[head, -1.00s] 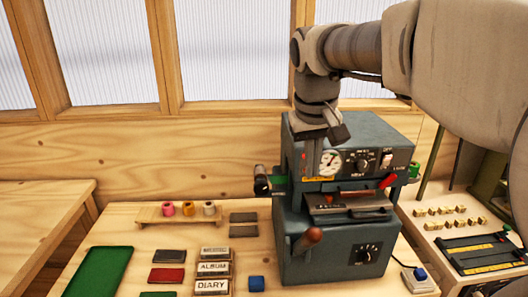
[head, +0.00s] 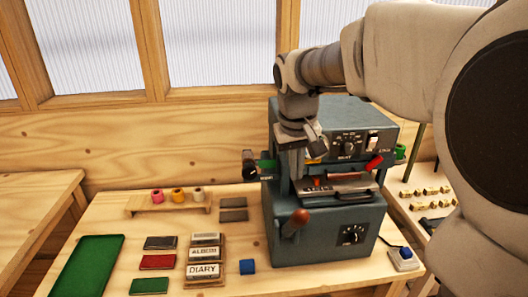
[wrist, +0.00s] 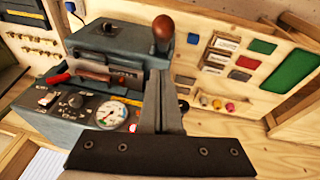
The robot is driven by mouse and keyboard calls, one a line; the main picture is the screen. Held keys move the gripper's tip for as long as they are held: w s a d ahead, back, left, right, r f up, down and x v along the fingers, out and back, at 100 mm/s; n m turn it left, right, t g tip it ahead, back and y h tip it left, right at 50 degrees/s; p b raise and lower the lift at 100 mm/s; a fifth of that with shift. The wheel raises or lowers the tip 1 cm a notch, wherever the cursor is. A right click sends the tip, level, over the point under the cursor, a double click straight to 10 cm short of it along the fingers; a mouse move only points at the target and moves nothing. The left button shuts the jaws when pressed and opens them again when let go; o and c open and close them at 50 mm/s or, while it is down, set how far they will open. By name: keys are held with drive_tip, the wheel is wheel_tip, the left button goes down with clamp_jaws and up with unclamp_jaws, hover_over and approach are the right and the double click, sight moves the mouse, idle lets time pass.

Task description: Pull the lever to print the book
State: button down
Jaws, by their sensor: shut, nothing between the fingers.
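The grey-blue press (head: 345,232) stands on the wooden table. A lever with a brown wooden knob (head: 296,221) juts from its lower front left; the knob also shows in the wrist view (wrist: 163,30). A dark plate (head: 338,187) lies in the press opening, with a brownish piece above it; I cannot make out a book there. My gripper (head: 297,178) points down in front of the press's left side, above the lever and apart from its knob. In the wrist view its fingers (wrist: 161,75) are shut and empty, with the knob beyond the tips.
A red handle (head: 374,162) sticks out at the press's right. Left of the press are a blue block (head: 247,267), labelled blocks (head: 203,270), colored pads, a green tray (head: 87,265) and a small rack of rolls (head: 169,203). A blue button (head: 405,253) sits at right.

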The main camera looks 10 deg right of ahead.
drive_tip(key=x, duration=0.4)
drive_tip(key=shift+s, duration=0.1)
drive_tip(key=shift+s+d+f, duration=0.2)
drive_tip(key=shift+s+f, duration=0.4)
drive_tip(key=shift+f, duration=0.2)
drive_tip(key=shift+s+d+f, duration=0.1)
drive_tip(key=shift+s+f, duration=0.25)
drive_tip(key=shift+f, duration=0.25)
drive_tip(key=shift+f, duration=0.1)
